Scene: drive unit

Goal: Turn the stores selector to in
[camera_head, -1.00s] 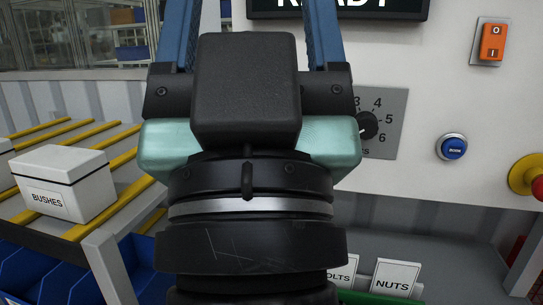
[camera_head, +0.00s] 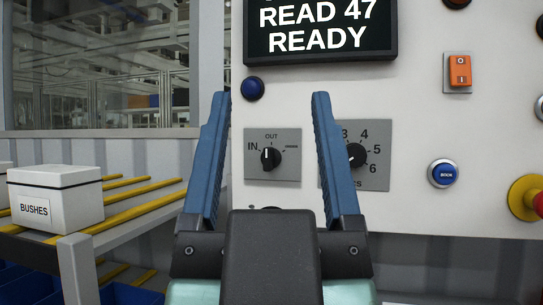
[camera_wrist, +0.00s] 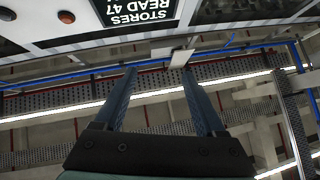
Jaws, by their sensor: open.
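The stores selector (camera_head: 268,157) is a black round knob on a grey plate marked IN at left, OUT at top and a dash at right. Its white pointer line looks upright, towards OUT. My gripper (camera_head: 270,96) is open and empty, its two blue fingers pointing up in the head view. In that picture the knob shows between the fingers, with no contact visible. The gripper's dark body covers the area below the plate. In the wrist view the open fingers (camera_wrist: 158,70) also show empty; the selector is not visible there.
A numbered dial (camera_head: 355,155) sits right of the selector, partly behind the right finger. The panel also carries a display (camera_head: 320,30), a blue lamp (camera_head: 253,88), an orange rocker (camera_head: 459,71), a blue button (camera_head: 444,173) and a red stop button (camera_head: 538,204). A BUSHES box (camera_head: 55,195) stands at left.

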